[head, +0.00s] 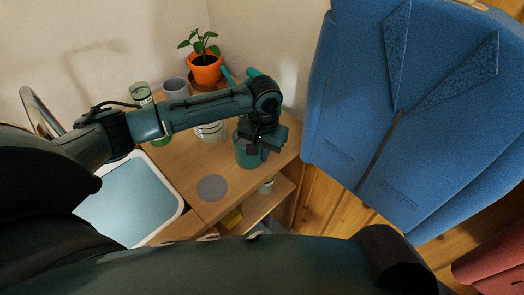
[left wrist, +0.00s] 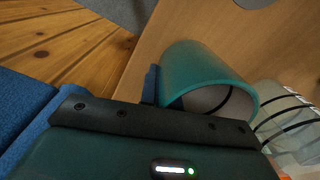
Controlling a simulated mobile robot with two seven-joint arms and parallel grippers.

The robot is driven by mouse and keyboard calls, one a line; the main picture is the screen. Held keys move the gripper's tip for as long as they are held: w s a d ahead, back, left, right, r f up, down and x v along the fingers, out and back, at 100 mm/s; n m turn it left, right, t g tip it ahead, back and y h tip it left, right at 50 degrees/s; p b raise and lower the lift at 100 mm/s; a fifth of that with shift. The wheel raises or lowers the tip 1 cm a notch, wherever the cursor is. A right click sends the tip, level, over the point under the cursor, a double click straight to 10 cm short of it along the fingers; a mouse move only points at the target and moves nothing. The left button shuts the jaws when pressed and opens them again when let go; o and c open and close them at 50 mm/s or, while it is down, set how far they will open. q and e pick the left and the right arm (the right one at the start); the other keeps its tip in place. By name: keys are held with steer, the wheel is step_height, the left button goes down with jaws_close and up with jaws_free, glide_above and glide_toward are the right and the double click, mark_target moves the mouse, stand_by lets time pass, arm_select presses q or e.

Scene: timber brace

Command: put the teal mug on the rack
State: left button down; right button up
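The teal mug (head: 245,156) stands on the wooden counter near its right edge. My left gripper (head: 262,146) is over the mug's right rim, pointing down. In the left wrist view, the mug (left wrist: 200,72) opens toward the camera, and one finger of my left gripper (left wrist: 150,85) lies along the outside of its wall. The other finger is hidden, so whether the gripper is closed on the wall cannot be told. I cannot make out a rack in either view. My right gripper is not in view.
A striped clear container (head: 211,131) stands left of the mug; it also shows in the left wrist view (left wrist: 287,115). A grey disc (head: 212,188) lies on the counter, beside the sink (head: 130,200). A potted plant (head: 205,70) stands behind. A large blue shape (head: 410,110) fills the right.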

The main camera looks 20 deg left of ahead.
arm_select(q)
steer(key=c, duration=2)
jaws_free()
steer(key=shift+f, duration=0.1)
steer(key=o, duration=0.4)
